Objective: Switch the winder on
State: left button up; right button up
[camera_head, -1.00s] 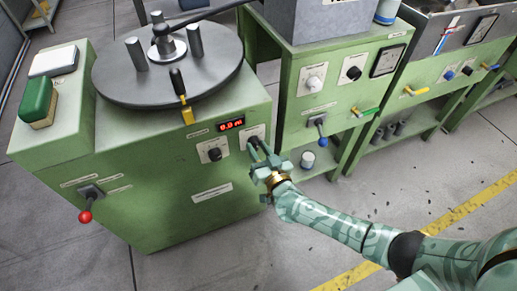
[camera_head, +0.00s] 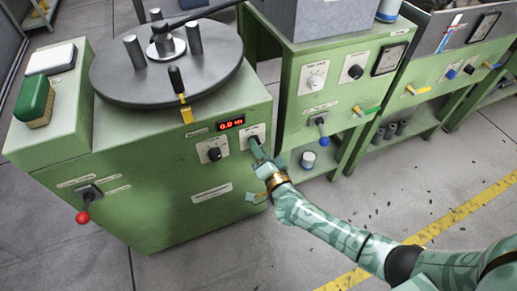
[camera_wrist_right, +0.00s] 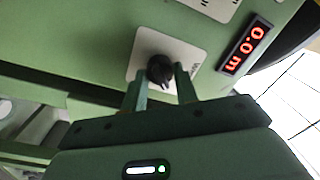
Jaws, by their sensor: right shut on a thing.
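The winder (camera_head: 150,190) is the green cabinet at the left of the head view, with a round grey turntable (camera_head: 120,85) on top. Its red display (camera_head: 230,124) reads 0.0 m and shows in the right wrist view (camera_wrist_right: 246,46). A black knob (camera_wrist_right: 159,68) on a white plate sits near the display. My right gripper (camera_head: 257,149) is at this knob on the winder's front right. In the right wrist view its two fingers (camera_wrist_right: 162,78) are shut on the knob, one on each side. My left gripper is out of view.
A second black knob (camera_head: 214,154) is left of the gripped one. A red-tipped lever (camera_head: 84,215) is at the winder's lower left. Another green machine (camera_head: 330,97) with knobs and levers stands at the right. Open floor lies in front.

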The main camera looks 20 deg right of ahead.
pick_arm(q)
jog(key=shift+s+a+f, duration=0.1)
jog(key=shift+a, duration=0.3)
pick_arm(e)
jog(key=shift+f+m, duration=0.15)
jog(key=shift+m, duration=1.55)
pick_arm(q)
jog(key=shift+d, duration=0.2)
pick_arm(e)
jog(key=o, duration=0.7)
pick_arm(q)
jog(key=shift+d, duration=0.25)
pick_arm(e)
jog(key=shift+o, duration=1.4)
jog(key=shift+s, duration=0.1)
pick_arm(q)
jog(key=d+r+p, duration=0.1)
jog(key=p, duration=0.1)
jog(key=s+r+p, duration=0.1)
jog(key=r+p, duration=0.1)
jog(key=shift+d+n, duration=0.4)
pick_arm(e)
jog(key=s+d, duration=0.1)
jog(key=s, duration=1.5)
jog(key=shift+f, duration=0.3)
